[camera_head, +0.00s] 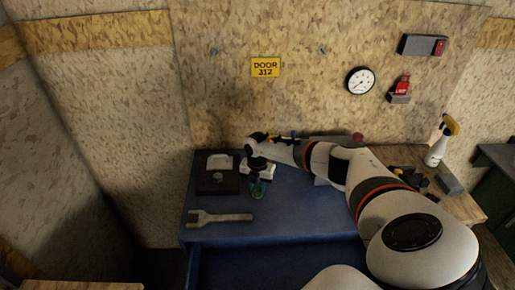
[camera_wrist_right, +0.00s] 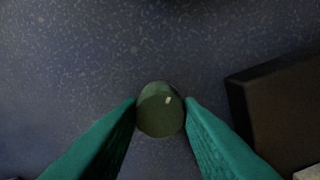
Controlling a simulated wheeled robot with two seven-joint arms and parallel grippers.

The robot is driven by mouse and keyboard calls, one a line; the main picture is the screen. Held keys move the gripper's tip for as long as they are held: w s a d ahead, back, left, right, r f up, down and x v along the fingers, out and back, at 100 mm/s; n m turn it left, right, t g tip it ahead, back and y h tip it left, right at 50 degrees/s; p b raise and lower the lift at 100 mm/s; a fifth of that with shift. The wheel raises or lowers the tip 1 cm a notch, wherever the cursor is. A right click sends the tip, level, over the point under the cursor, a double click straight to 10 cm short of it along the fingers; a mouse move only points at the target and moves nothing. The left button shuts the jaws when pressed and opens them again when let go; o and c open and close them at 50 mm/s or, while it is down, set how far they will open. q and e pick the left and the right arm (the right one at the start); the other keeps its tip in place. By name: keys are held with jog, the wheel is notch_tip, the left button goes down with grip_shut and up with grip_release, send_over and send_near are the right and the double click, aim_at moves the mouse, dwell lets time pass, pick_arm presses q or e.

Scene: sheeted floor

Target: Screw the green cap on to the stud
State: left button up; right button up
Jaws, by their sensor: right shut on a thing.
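In the head view my right gripper (camera_head: 258,188) points down over the blue bench, just right of a dark block (camera_head: 203,186). The cap cannot be made out there. A small greyish round part (camera_head: 218,177) shows on the dark block; I cannot tell whether it is the stud. My left gripper is not in view.
The blue bench top (camera_head: 290,215) is clear in front of my right gripper. The dark block's edge (camera_wrist_right: 245,105) shows at the right in the wrist view. A spray bottle (camera_head: 437,148) stands far right.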

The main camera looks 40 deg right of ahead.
jog(key=m+p, duration=0.1)
jog(key=m, duration=0.1)
jog(key=m+p, duration=0.2)
jog(key=m, duration=0.1)
jog(key=m+p, duration=0.1)
jog(key=m, duration=0.1)
jog(key=shift+a+r+m, duration=0.1)
jog(key=shift+r+m, duration=0.2)
jog(key=shift+r, duration=0.05)
jog(key=o, duration=0.8)
jog(key=shift+f, duration=0.35)
pick_arm(q)
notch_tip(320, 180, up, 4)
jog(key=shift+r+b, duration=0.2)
jog(key=shift+b, duration=0.1)
pick_arm(e)
jog(key=o, duration=0.4)
jog(key=shift+r, duration=0.1)
pick_arm(q)
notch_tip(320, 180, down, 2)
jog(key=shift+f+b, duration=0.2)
jog(key=shift+b, duration=1)
pick_arm(e)
notch_tip(320, 180, up, 12)
jog(key=shift+f, duration=0.1)
